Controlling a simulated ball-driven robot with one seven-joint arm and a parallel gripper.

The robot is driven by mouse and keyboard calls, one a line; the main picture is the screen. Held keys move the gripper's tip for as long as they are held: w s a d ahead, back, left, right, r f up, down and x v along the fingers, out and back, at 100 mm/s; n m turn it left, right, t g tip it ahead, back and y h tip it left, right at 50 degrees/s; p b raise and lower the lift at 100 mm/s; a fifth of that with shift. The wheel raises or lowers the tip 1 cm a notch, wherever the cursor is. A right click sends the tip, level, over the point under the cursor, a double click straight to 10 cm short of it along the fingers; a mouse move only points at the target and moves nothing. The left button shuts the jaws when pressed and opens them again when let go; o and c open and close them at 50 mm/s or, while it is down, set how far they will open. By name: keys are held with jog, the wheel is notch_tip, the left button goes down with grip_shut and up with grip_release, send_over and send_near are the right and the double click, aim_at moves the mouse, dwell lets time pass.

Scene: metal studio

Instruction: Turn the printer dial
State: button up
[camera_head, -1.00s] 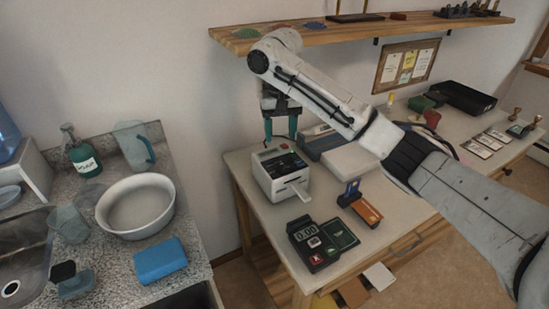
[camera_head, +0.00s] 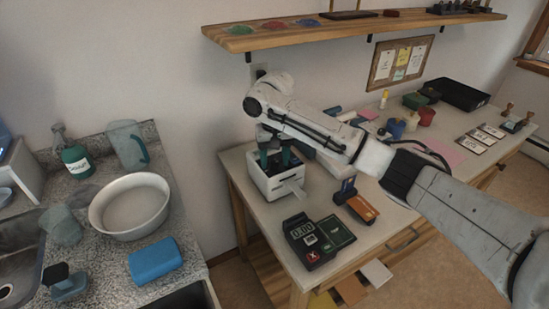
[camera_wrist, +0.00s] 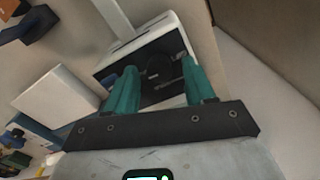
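The printer (camera_head: 281,187) is a small white box with a black top, at the left end of the wooden desk. A white paper strip sticks out of its front. My gripper (camera_head: 275,161) points down at the printer's top, its two teal fingers spread apart. The wrist view shows the printer (camera_wrist: 128,52) and its black top panel between and beyond the fingers of my gripper (camera_wrist: 158,67). A dark, roundish shape on that panel lies between the fingertips; I cannot tell clearly if it is the dial, or if the fingers touch anything.
A card terminal (camera_head: 309,242) and an orange stapler-like item (camera_head: 361,208) stand in front on the desk (camera_head: 278,212). A shelf (camera_head: 330,31) hangs above and behind my arm. At left, a counter holds a white bowl (camera_head: 130,207) and a blue sponge (camera_head: 155,261).

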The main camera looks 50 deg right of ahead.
grip_shut()
jog(key=shift+r, duration=0.1)
jog(key=shift+a+r+p, duration=0.1)
jog(key=shift+p, duration=0.7)
